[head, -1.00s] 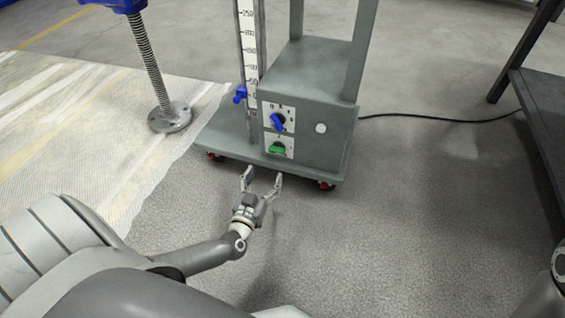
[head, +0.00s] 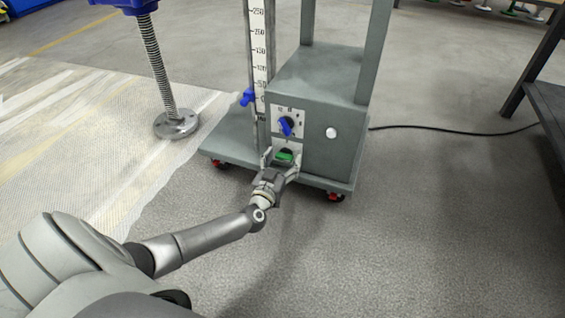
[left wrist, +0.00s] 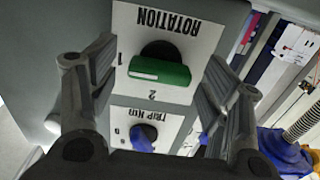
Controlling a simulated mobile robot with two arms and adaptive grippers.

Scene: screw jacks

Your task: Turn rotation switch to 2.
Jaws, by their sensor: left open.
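The rotation switch (head: 284,155) is a green handle on a white plate low on the front of a grey machine box. In the left wrist view the green handle (left wrist: 160,71) lies nearly level under the upside-down word ROTATION, with a 1 at the left and a 2 below it. My left gripper (head: 282,158) is open, its fingers on either side of the green handle. In the left wrist view both fingers (left wrist: 161,66) show a gap to the handle. My right gripper is out of view.
A blue trip nut knob (head: 286,127) sits just above the green switch. A white round button (head: 331,132) is on the box's side. The wheeled grey base (head: 230,147) stands on open floor. A black cable (head: 450,130) runs right, towards a dark table (head: 550,105).

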